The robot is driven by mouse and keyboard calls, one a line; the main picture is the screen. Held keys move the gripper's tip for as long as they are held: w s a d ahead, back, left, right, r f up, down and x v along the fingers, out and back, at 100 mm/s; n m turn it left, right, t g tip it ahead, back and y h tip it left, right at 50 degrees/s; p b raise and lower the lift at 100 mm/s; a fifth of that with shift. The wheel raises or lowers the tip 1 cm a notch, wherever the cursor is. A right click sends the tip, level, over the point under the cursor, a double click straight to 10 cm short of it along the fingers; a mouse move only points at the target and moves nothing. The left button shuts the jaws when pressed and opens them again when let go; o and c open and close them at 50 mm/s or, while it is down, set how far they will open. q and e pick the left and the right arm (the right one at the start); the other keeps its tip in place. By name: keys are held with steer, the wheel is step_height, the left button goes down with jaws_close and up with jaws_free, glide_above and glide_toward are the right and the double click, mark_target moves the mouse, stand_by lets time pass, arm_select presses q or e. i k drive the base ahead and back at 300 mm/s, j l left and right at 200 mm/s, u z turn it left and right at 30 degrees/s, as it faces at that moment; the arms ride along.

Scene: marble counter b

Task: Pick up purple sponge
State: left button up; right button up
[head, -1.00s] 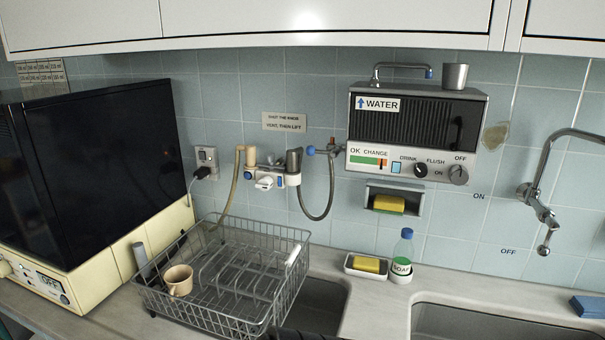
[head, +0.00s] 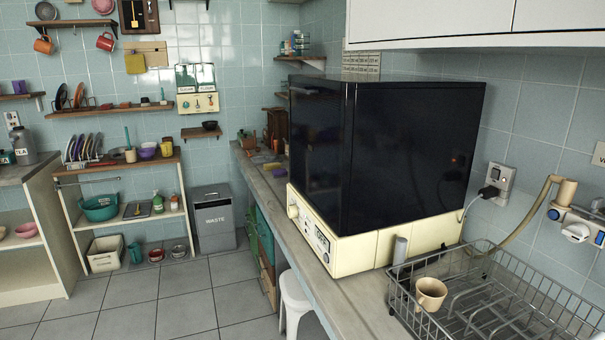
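Neither of my grippers is in view.
A large black and cream appliance (head: 385,170) stands on the counter at the right. A dish rack (head: 500,300) with a beige cup (head: 430,294) is beside it. A grey waste bin (head: 213,218) and a white stool (head: 298,295) stand on the floor. Tiled floor at the lower left is clear.

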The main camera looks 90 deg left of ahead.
mark_target(281, 173)
steer(key=j+u, duration=0.15)
steer(key=u, duration=0.25)
steer(key=k+j+u, duration=0.1)
steer(key=u, duration=0.3)
steer(key=j+u, duration=0.25)
steer(key=u, duration=0.15)
steer(key=j+u, duration=0.15)
steer(key=u, duration=0.25)
steer(key=j+u, duration=0.15)
steer(key=u, duration=0.3)
steer(key=i+j+u, duration=0.15)
steer(key=j, duration=0.3)
steer(key=i+j+u, duration=0.2)
steer(key=j, duration=0.2)
steer(key=i+j+u, duration=0.15)
steer(key=i+j, duration=0.15)
